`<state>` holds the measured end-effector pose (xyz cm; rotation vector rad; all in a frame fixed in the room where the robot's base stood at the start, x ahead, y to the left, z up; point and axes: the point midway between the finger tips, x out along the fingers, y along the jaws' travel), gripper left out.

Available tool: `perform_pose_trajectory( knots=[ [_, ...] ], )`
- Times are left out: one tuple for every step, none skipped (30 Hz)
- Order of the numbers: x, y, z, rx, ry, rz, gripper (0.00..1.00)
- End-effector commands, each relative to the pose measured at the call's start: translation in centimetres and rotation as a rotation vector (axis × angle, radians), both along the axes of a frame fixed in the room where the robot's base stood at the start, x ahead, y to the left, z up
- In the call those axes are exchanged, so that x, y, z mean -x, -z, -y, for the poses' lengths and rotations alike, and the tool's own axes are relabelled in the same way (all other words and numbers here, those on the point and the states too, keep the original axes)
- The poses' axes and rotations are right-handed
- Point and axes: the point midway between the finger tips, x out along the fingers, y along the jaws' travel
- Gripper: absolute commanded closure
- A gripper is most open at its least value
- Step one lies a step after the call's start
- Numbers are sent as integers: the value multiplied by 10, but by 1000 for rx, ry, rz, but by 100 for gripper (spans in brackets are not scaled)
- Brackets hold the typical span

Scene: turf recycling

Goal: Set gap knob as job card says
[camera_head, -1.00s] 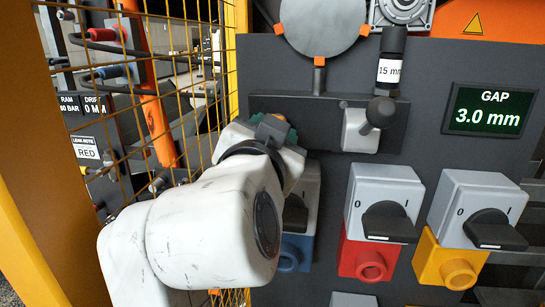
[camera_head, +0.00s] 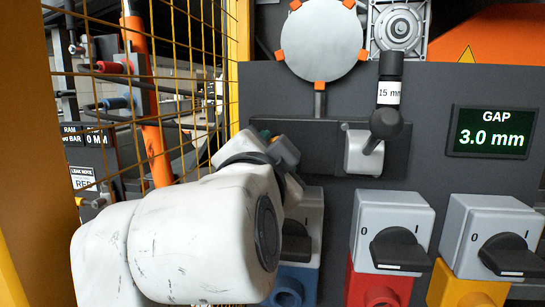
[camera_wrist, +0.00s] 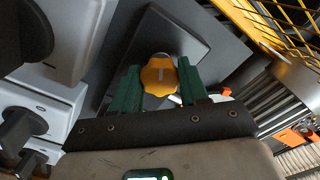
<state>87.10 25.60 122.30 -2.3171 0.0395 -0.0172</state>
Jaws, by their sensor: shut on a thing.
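The orange gap knob (camera_wrist: 152,78) has a pale pointer line and sits on a dark plate in the wrist view. The green fingers of my gripper (camera_wrist: 158,88) stand on both sides of it and are shut on it. In the head view my arm hides the knob, and only a bit of my gripper (camera_head: 270,137) shows beside the dark panel. The GAP display (camera_head: 492,131) at the right reads 3.0 mm. I see no card that I can read as the job card.
A black-handled lever (camera_head: 386,120) with a 15 mm label stands right of my gripper. Switch boxes on blue, red (camera_head: 372,291) and yellow bases sit below. A yellow mesh fence (camera_head: 190,80) is close on the left, with a LEAK NOTE card (camera_head: 84,178) behind it.

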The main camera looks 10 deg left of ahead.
Motion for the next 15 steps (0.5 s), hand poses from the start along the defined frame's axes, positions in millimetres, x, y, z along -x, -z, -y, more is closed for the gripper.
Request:
perform_pose_trajectory(
  knots=[
    [0,1,0,1,0,-3,87],
    [0,1,0,1,0,-3,87],
    [0,1,0,1,0,-3,87],
    [0,1,0,1,0,-3,87],
    [0,1,0,1,0,-3,87],
    [0,1,0,1,0,-3,54],
    [0,1,0,1,0,-3,51],
    [0,1,0,1,0,-3,49],
    [0,1,0,1,1,-2,45],
    [0,1,0,2,1,-2,42],
    [0,1,0,2,1,-2,39],
    [0,1,0,2,0,-1,35],
    [0,1,0,2,0,-1,32],
    [0,1,0,2,0,-1,31],
    [0,1,0,1,0,-1,31]
  ],
)
